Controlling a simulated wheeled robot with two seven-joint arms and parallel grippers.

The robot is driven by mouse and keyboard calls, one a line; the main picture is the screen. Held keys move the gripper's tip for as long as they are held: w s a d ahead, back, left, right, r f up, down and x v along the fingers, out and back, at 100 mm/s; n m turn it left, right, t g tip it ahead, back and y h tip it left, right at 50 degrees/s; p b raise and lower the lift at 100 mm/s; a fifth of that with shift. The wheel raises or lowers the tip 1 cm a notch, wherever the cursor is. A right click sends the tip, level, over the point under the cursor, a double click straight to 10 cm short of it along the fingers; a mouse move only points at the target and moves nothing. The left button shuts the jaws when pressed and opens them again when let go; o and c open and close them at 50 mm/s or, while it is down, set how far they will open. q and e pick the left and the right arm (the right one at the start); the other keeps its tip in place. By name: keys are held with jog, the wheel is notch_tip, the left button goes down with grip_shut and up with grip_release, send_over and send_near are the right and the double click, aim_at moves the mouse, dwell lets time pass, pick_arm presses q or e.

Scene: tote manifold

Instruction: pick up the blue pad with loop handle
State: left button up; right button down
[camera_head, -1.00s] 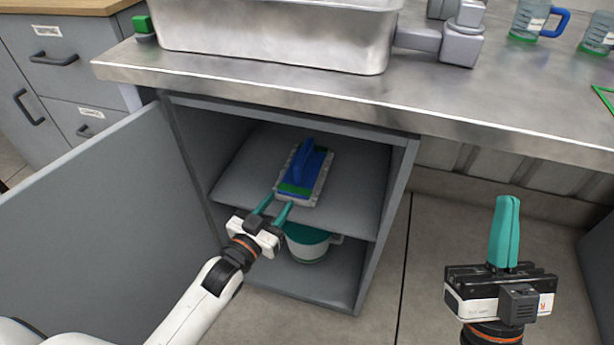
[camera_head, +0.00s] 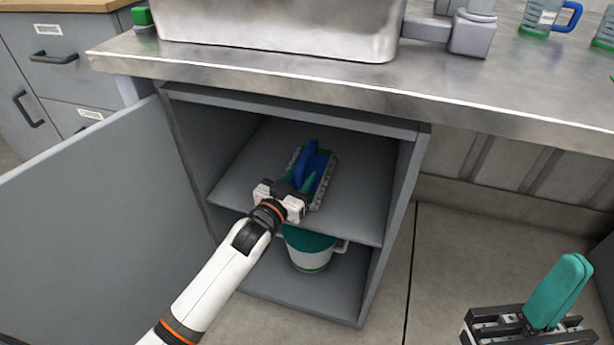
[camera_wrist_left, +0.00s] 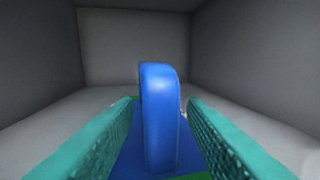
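The blue pad with loop handle (camera_head: 324,176) lies on the upper shelf inside the open cabinet, its loop standing upright. In the left wrist view its blue loop (camera_wrist_left: 160,115) stands between the two green fingers, with a visible space on each side. My left gripper (camera_head: 303,183) reaches into the cabinet over the near part of the pad and is open around the loop. It hides part of the pad in the head view. My right gripper (camera_head: 560,290) is outside at the lower right, its green fingers together with nothing seen between them.
The cabinet door (camera_head: 90,220) stands open at the left. The shelf (camera_head: 352,205) has bare room around the pad. A white pot with a green top (camera_head: 310,250) stands on the level below. The steel counter (camera_head: 300,85) overhangs the cabinet, carrying a steel basin (camera_head: 280,30).

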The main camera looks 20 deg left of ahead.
pick_arm(q)
grip_shut()
jog(key=shift+r, duration=0.1)
